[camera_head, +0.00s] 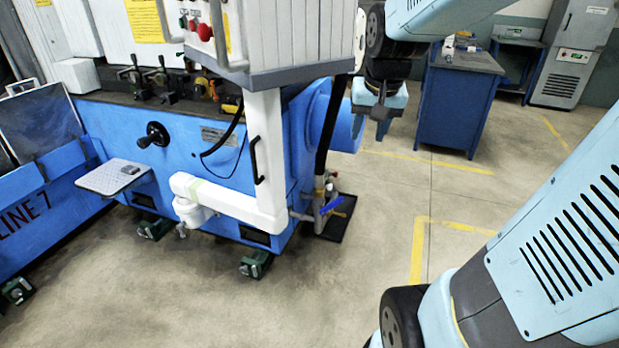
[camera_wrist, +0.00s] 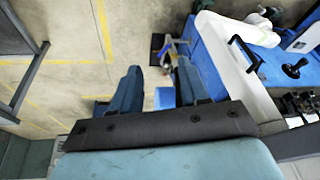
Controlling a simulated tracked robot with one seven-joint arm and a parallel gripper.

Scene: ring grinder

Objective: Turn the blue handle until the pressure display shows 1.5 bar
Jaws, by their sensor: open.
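The blue handle (camera_head: 332,203) is on pipework low at the right end of the blue grinder (camera_head: 225,150), above a dark tray on the floor. In the wrist view, the blue handle (camera_wrist: 166,49) shows small and distant, beyond the gap between the fingers. My gripper (camera_head: 381,122) hangs in the air above and to the right of the handle, well apart from it. In the wrist view, my gripper (camera_wrist: 158,78) has its two fingers spread with nothing between them. I cannot make out a pressure display or its reading.
A white arm with a black grab bar (camera_head: 256,160) hangs in front of the grinder, left of the handle. A blue workbench (camera_head: 455,105) stands behind on the right. The floor (camera_head: 375,225) right of the handle is clear, with yellow lines.

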